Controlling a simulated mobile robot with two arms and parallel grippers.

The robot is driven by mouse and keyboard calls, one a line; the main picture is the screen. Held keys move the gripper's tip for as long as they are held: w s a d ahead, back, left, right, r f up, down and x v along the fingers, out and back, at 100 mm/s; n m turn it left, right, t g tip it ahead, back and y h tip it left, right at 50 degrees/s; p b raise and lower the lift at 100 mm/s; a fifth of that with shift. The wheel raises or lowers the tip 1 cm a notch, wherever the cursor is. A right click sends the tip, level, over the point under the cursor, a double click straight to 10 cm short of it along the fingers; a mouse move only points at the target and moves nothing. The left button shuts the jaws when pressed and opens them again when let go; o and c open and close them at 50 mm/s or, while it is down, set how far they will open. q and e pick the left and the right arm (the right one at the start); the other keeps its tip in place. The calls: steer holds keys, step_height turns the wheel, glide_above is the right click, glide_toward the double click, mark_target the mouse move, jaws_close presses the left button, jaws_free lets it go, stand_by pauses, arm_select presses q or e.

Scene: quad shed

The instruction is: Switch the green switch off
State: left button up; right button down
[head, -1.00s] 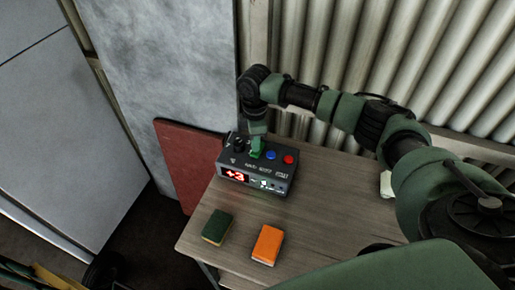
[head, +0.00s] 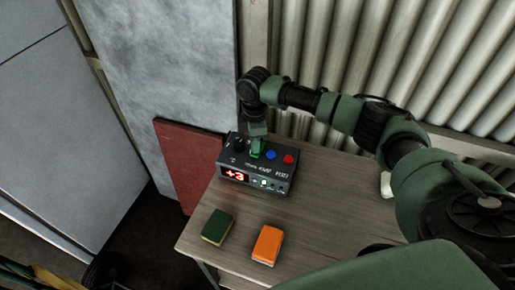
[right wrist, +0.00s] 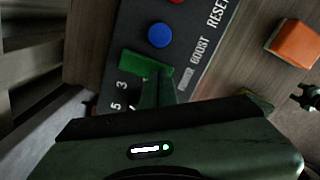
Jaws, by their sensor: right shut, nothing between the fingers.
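The green switch (right wrist: 146,66) is on top of a dark control box (head: 285,180), beside the blue button and the POWER label. My right gripper (head: 257,142) points down over the box from behind. In the right wrist view its shut, empty fingers (right wrist: 157,92) reach the near side of the switch; I cannot tell whether they touch it. Which way the switch is tipped is not clear. My left gripper is not in view.
A blue button (head: 271,155) and a red button (head: 288,159) sit right of the switch, and a black knob (head: 238,145) left. The box display reads +3. A green-yellow sponge (head: 217,227) and an orange sponge (head: 267,245) lie in front on the wooden table (head: 330,200).

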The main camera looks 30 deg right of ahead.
steer(key=shift+f, duration=0.6)
steer(key=shift+r, duration=0.1)
step_height(320, 180, up, 7)
steer(key=p, duration=0.7)
stand_by(0.6)
